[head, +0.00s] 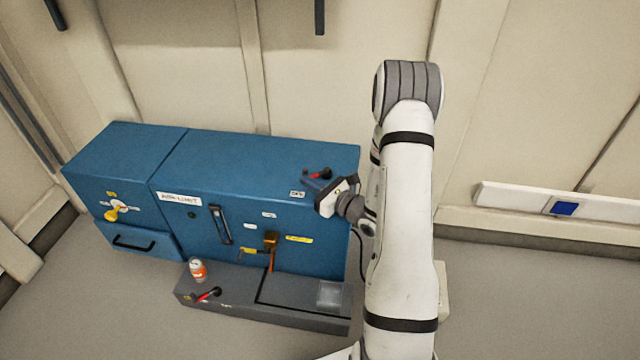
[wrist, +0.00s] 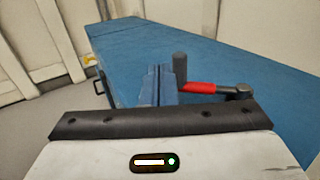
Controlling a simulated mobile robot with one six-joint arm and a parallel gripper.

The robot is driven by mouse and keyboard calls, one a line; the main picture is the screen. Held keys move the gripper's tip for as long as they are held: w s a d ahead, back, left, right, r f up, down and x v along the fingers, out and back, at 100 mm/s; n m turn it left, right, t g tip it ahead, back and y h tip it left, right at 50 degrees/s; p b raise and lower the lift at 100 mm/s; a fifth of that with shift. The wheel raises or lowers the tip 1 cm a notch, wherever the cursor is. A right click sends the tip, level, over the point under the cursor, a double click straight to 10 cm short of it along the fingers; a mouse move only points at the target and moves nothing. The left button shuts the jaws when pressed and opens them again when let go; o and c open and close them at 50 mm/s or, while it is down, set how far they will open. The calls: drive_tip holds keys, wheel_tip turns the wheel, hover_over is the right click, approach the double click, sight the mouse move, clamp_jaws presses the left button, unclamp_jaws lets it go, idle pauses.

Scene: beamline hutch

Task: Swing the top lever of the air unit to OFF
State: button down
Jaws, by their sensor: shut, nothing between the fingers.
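The air unit is a long blue cabinet (head: 250,160); its flat top also fills much of the wrist view (wrist: 220,60). The top lever (head: 319,175) lies near the cabinet's right end, with a red sleeve (wrist: 203,88), a dark pivot at its right end and an upright dark knob (wrist: 180,68) at its left end in the wrist view. A small white label (head: 297,194), seemingly reading OFF, sits by the front edge. My gripper (head: 311,184) is shut and empty, just in front of the lever. In the wrist view its fingers (wrist: 160,72) are left of the knob; I cannot tell whether they touch.
The cabinet front carries a yellow handle (head: 114,211), a drawer pull (head: 133,243) and an orange lever (head: 271,250). A grey plinth (head: 235,309) below holds a small can (head: 198,269), another red lever (head: 207,294) and a clear box (head: 330,295). Walls stand behind; right floor is clear.

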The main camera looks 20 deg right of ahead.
drive_tip(key=s+d+p, duration=0.1)
drive_tip(key=s+p, duration=0.1)
drive_tip(key=s, duration=1.1)
drive_tip(key=s+a+r+n+g+y+p, duration=0.1)
drive_tip(key=s+a+r+n+g+p, duration=0.4)
drive_tip(key=r, duration=0.4)
drive_tip(key=s+a+r+n+g+y+p, duration=0.1)
drive_tip(key=s+a+r+n+g+p, duration=0.2)
drive_tip(key=a+r+n+g+p, duration=0.4)
drive_tip(key=s+a+r+n+g+y+p, duration=0.1)
drive_tip(key=s+a+r+n+g+p, duration=0.25)
drive_tip(key=r+n, duration=0.5)
drive_tip(key=s+d+r+n+t+h+p, duration=0.1)
drive_tip(key=d+r+n+h+p, duration=0.2)
drive_tip(key=r, duration=0.4)
drive_tip(key=s+d+r+n+h+p, duration=0.2)
drive_tip(key=r+h+p, duration=0.3)
drive_tip(key=r, duration=0.3)
drive_tip(key=s+d+r+n+t+h+p, duration=0.1)
drive_tip(key=d+r+n+h+p, duration=0.2)
drive_tip(key=r, duration=0.4)
drive_tip(key=shift+s+d+r+n+t+h+p, duration=0.25)
drive_tip(key=shift+d+n+t+h+p, duration=0.2)
drive_tip(key=shift+n+h, duration=0.2)
